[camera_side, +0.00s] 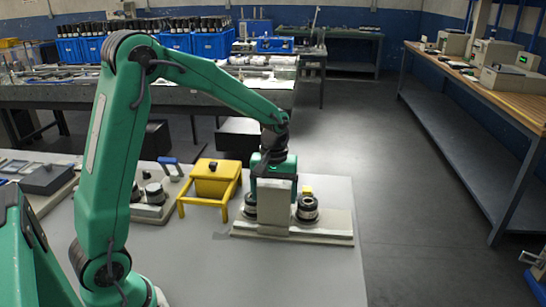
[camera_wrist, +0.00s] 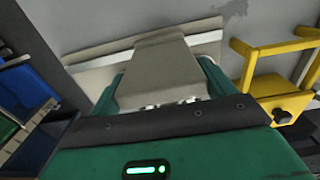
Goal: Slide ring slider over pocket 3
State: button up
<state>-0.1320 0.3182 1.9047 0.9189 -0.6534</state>
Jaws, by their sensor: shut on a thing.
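My gripper (camera_side: 274,186) points down at the roll flow wrapper, whose pale base plate (camera_side: 330,232) lies on the grey table. In the wrist view, my gripper (camera_wrist: 165,85) is shut on a pale grey block (camera_wrist: 158,72), with a green finger along each side. The block also shows in the side view (camera_side: 277,212), upright above the plate. A dark and silver round part (camera_side: 307,208) sits right of the block and a similar one (camera_side: 250,206) left of it. I cannot tell which part is the ring slider or where pocket 3 is.
A yellow stand (camera_side: 207,184) is close on the left, also at the right of the wrist view (camera_wrist: 262,85). A fixture with round weights (camera_side: 152,197) stands further left. The table front (camera_side: 270,275) is clear.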

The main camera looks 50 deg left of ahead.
jog(key=s+a, duration=0.5)
jog(key=shift+s+a, duration=0.2)
jog(key=shift+a, duration=0.05)
jog(key=o, duration=1.3)
notch_tip(320, 180, up, 8)
